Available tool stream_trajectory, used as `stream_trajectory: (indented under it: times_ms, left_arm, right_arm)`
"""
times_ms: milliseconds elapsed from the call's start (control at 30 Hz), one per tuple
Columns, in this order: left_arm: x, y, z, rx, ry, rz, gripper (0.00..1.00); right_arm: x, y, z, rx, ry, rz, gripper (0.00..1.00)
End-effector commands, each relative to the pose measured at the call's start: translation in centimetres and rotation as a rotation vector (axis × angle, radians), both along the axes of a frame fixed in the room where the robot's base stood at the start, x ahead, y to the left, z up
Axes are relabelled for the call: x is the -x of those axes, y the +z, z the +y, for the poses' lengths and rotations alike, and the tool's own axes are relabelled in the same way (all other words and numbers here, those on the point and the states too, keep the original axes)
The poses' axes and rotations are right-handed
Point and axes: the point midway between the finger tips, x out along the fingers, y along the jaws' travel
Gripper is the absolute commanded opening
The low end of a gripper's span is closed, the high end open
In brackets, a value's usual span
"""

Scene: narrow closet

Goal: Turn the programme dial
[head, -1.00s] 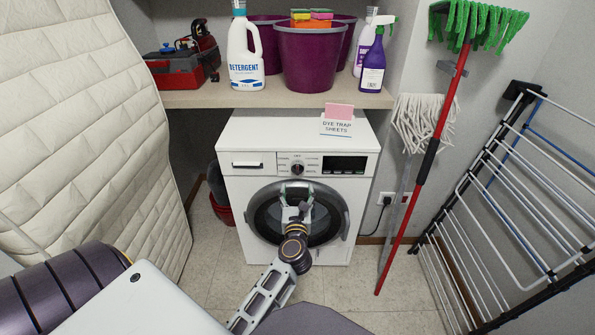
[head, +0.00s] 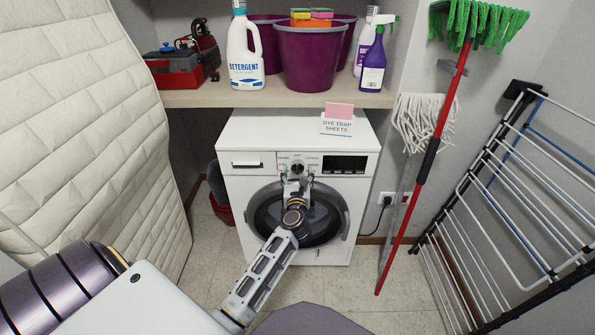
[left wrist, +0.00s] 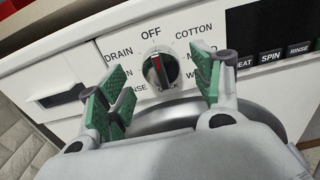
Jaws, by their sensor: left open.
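The programme dial (head: 298,169) is a round dark knob with a silver rim on the washing machine's front panel. In the left wrist view the dial (left wrist: 160,69) shows a red mark on its grip, near the top, below the word OFF. My left gripper (head: 297,181) is just below and in front of the dial in the head view. In the left wrist view its green-padded fingers (left wrist: 160,92) are spread wide, one to each side of the dial, with nothing between them. I cannot tell that they touch the dial. My right gripper is not in view.
The white washing machine (head: 250,138) stands under a shelf (head: 200,99) holding detergent, purple buckets and bottles. A dye trap sheets box (head: 337,124) sits on the machine. A quilted panel (head: 90,120) is at left; a red mop handle (head: 410,210) and drying rack (head: 500,190) are at right.

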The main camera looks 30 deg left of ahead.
Motion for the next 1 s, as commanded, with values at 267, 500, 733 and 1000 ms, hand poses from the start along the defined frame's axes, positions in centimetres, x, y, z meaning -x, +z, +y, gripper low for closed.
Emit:
stream_trajectory:
  times_ms: [267,500,733,1000]
  left_arm:
    - [-1.8,0.0,1.1,-0.001,0.000,0.001,0.66]
    - [-2.3,0.0,1.4,0.001,0.000,0.001,0.66]
    - [-2.3,0.0,1.4,0.001,0.000,0.001,0.66]
    - [-2.3,0.0,1.4,0.001,0.000,0.001,0.31]
  right_arm:
    - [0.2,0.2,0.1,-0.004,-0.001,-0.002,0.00]
    - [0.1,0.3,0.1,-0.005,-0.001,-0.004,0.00]
    - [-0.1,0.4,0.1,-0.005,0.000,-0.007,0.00]
    - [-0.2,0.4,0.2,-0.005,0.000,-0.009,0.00]
